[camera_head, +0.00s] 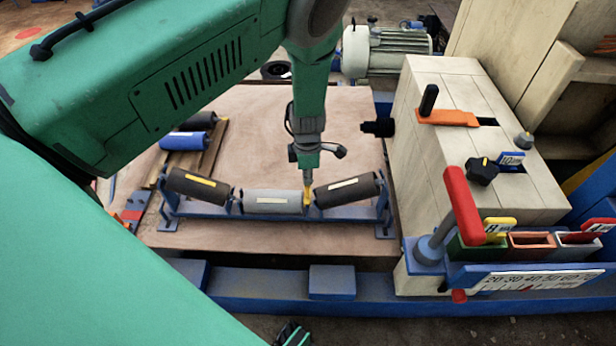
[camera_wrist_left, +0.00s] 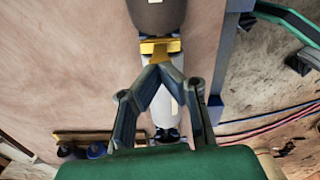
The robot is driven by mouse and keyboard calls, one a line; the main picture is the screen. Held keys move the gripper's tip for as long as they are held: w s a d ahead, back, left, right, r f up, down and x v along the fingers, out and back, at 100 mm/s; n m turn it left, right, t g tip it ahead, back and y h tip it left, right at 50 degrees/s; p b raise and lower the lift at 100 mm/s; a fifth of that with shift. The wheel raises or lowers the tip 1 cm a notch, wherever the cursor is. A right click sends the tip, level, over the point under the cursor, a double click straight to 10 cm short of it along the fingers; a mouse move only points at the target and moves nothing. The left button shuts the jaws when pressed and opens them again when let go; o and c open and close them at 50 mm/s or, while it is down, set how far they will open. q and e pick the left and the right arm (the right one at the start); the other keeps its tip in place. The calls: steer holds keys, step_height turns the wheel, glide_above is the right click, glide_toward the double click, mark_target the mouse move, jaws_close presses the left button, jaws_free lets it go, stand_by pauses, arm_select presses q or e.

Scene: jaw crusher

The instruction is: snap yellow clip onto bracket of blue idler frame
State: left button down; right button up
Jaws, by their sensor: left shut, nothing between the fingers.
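The blue idler frame (camera_head: 215,212) stands on the wooden board and carries a dark roller (camera_head: 200,187) at each end and a grey roller (camera_head: 272,202) in the middle. The yellow clip (camera_head: 307,196) is at the bracket between the grey roller and the right dark roller (camera_head: 345,190). In the left wrist view the clip (camera_wrist_left: 160,46) lies across the gap between the rollers; I cannot tell how firmly it sits. My left gripper (camera_head: 307,178) points down just above it, its fingertips (camera_wrist_left: 160,66) together and empty. A green and dark part, probably my right gripper (camera_head: 293,334), shows at the bottom edge.
Blue and dark loose rollers (camera_head: 188,141) lie at the back left. The beige crusher body (camera_head: 440,150) stands on the right, with a red lever (camera_head: 463,205) and small coloured bins (camera_head: 530,244). A blue beam (camera_head: 260,282) runs in front. Bare board lies behind the frame.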

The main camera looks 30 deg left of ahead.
arm_select(q)
steer(key=shift+r+p, duration=1.15)
steer(key=shift+r, duration=0.45)
step_height(320, 180, up, 12)
steer(key=f, duration=0.1)
steer(key=s+a+f+m+y+p, duration=0.15)
steer(key=s+f+m, duration=0.25)
steer(key=s+m, duration=0.4)
steer(key=s+a+f+m+y+p, duration=0.15)
steer(key=s+f+m, duration=0.35)
steer(key=s, duration=0.6)
arm_select(e)
step_height(320, 180, up, 6)
steer(key=shift+r+p, duration=0.2)
steer(key=shift+p, duration=0.25)
steer(key=shift+c, duration=0.7)
arm_select(q)
steer(key=s+d+r+m+h, duration=0.2)
steer(key=s+d+m, duration=0.4)
steer(key=s+m, duration=0.5)
steer(key=m+h, duration=0.1)
steer(key=m, duration=0.1)
steer(key=shift+s+d+r+m+t, duration=0.15)
steer(key=shift+s+r+m+t, duration=0.05)
steer(key=shift+r+m+t, duration=0.1)
